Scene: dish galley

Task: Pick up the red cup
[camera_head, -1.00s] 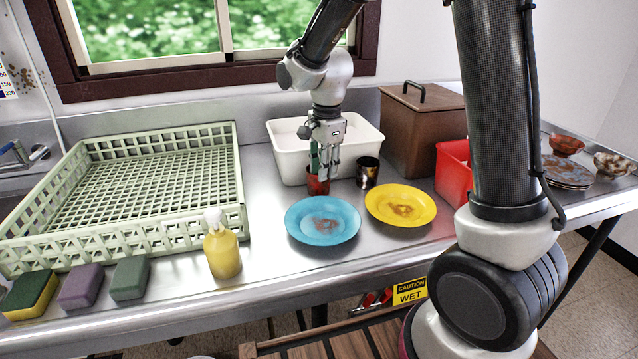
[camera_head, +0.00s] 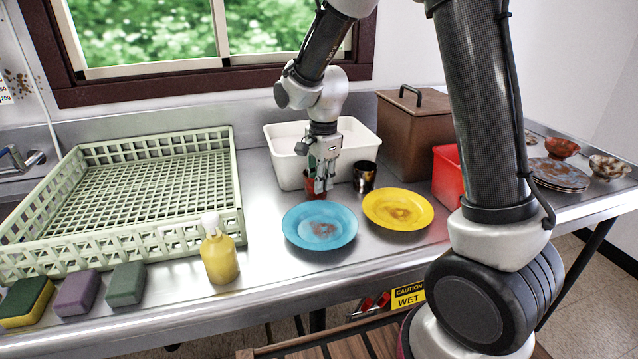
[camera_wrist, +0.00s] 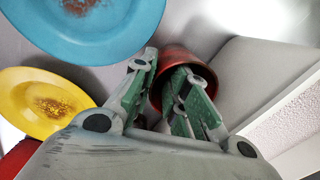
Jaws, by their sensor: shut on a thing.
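The red cup (camera_head: 311,183) stands on the steel counter in front of the white tub, partly hidden by my fingers in the head view. My gripper (camera_head: 319,186) points down at it. In the wrist view the cup (camera_wrist: 176,58) shows its dark open mouth. One green-padded finger reaches into the mouth and the other is outside, so my gripper (camera_wrist: 163,68) is shut on the cup's wall. I see no clear gap under the cup.
A blue plate (camera_head: 320,238) and a yellow plate (camera_head: 420,222) lie in front. A dark cup (camera_head: 364,180) stands close to the right. The white tub (camera_head: 362,138) is just behind. A green rack (camera_head: 215,250) and soap bottle (camera_head: 219,262) are left.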

